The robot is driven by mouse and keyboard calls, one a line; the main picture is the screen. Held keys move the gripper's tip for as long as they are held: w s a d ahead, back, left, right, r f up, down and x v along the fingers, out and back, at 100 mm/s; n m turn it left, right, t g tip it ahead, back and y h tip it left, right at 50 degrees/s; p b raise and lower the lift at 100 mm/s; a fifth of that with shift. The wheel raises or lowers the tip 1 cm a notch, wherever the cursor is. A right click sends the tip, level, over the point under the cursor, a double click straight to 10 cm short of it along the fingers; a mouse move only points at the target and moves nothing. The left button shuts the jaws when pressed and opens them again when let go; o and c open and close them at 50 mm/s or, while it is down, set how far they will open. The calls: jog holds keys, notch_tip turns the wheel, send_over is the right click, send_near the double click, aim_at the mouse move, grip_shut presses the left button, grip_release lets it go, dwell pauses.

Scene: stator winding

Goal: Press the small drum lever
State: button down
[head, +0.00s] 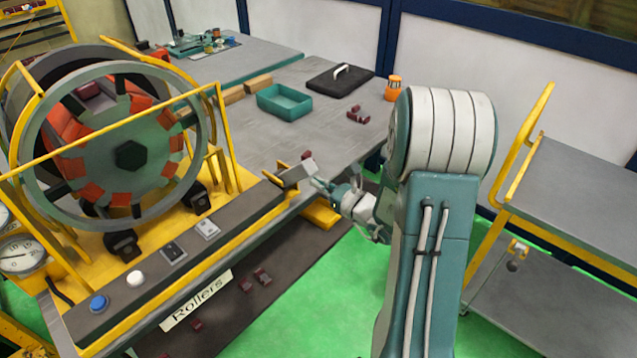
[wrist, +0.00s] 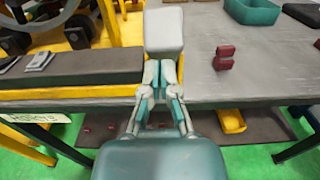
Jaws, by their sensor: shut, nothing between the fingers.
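A pale grey block at the right end of the control panel looks like the small drum lever (head: 298,171). It also shows in the wrist view (wrist: 164,31), straight ahead of my gripper. My gripper (head: 318,184) is shut and empty, its tips close to the block's near side. In the wrist view the closed fingertips (wrist: 160,72) sit just below the block; I cannot tell whether they touch it. The drum (head: 131,155), a large ring with orange and teal segments, stands at the left behind a yellow rail.
The dark panel (head: 160,262) carries a blue button (head: 98,302), a white button (head: 135,278) and two switches. A grey table (head: 262,140) behind holds a teal tray (head: 285,102) and dark red parts (head: 358,115). A grey cart (head: 590,185) stands right. Green floor is clear around my arm.

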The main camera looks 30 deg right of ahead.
jog(key=shift+w+r+g, duration=0.25)
jog(key=shift+r+g, duration=0.05)
jog(key=shift+r, duration=0.15)
jog(key=shift+a+r, duration=0.1)
jog(key=shift+w+a+r+g+h, duration=0.15)
jog(key=shift+w+r+g+h, duration=0.15)
jog(key=shift+w+r+g, duration=0.25)
jog(key=w+r+g, duration=0.1)
jog(key=w+a+r+g+h, duration=0.1)
jog(key=r, duration=0.1)
jog(key=shift+w+g, duration=0.35)
jog(key=w, duration=0.1)
jog(key=w+a+r, duration=0.1)
jog(key=w+r, duration=0.1)
jog(key=w, duration=0.1)
jog(key=shift+a+r, duration=0.1)
jog(key=shift+a, duration=0.2)
jog(key=shift+w+a+r, duration=0.1)
jog(key=shift+w+a, duration=0.05)
jog(key=shift+w, duration=0.25)
jog(key=shift+w+a+r, duration=0.1)
jog(key=shift+w, duration=0.3)
jog(key=shift+w+r, duration=0.15)
jog(key=shift+r, duration=0.15)
